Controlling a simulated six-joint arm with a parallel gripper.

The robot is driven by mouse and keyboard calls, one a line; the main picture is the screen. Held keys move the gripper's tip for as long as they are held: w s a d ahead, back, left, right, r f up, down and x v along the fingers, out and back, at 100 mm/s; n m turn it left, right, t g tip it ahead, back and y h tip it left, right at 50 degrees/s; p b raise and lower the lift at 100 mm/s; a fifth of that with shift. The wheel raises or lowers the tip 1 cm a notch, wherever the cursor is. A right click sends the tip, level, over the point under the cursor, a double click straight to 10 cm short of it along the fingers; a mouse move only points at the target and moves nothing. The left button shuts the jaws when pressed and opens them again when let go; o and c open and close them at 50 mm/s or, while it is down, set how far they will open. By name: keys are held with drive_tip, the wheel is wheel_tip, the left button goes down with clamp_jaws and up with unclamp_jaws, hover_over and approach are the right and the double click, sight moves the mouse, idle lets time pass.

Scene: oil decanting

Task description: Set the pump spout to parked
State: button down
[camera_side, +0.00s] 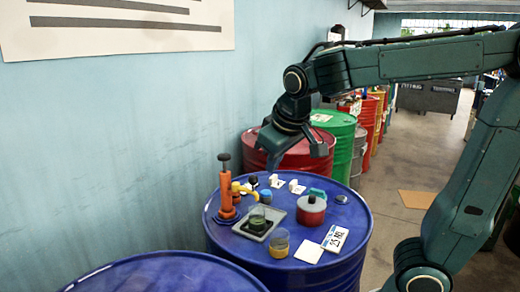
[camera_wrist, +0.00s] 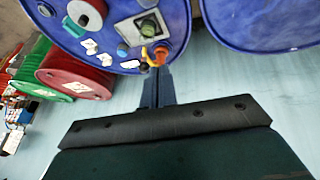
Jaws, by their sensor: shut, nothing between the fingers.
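An orange-red hand pump (camera_side: 226,190) stands upright at the left edge of the blue drum top (camera_side: 347,215). A yellow piece (camera_side: 242,189) beside it points toward the middle of the drum; it looks like the spout, but I cannot tell for sure. The orange pump (camera_wrist: 160,55) also shows in the wrist view, just beyond my fingertips. My gripper (camera_side: 273,164) is shut and empty, above the far side of the drum and to the right of the pump, apart from it. In the wrist view my shut fingers (camera_wrist: 157,75) hide part of what lies behind them.
A grey tray (camera_side: 238,229) holds a dark green beaker (camera_side: 257,222). A red can (camera_side: 311,211), a glass of amber liquid (camera_side: 279,245), a printed card (camera_side: 335,238) and small caps crowd the drum top. A wall runs along the left. Red (camera_side: 300,158) and green drums stand behind.

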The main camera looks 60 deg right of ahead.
drive_tip(key=w+f+m+g+h, duration=0.1)
drive_tip(key=w+h, duration=0.2)
drive_tip(key=w, duration=0.7)
drive_tip(key=shift+w+a+f, duration=0.2)
drive_tip(key=shift+a+f, duration=0.1)
drive_tip(key=shift+a, duration=0.15)
drive_tip(key=shift+d+f, duration=0.1)
drive_tip(key=w+d+f, duration=0.2)
drive_tip(key=d+f, duration=0.6)
drive_tip(key=shift+d+f, duration=0.25)
drive_tip(key=shift+f, duration=0.15)
drive_tip(key=shift+w, duration=0.1)
